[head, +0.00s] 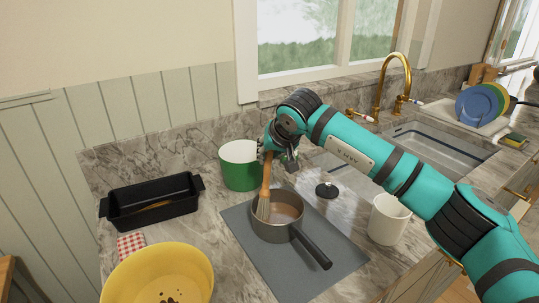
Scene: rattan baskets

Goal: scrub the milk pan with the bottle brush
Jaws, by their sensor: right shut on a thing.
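The milk pan (284,231) is a small grey saucepan on a grey mat (258,249); its dark handle points toward the lower right. My right gripper (270,156) is above the pan's far left side, shut on the bottle brush (265,188). The brush has a wooden handle and is nearly upright, with its bristle head down at the left side of the pan's opening. Whether the bristles touch the pan's inner wall or floor I cannot tell. My left gripper is not in view.
A green pot (240,174) stands close behind the pan. A black baking dish (150,205), a yellow bowl (158,280) and a checked cloth (130,245) are at left. The sink (440,143) lies beyond.

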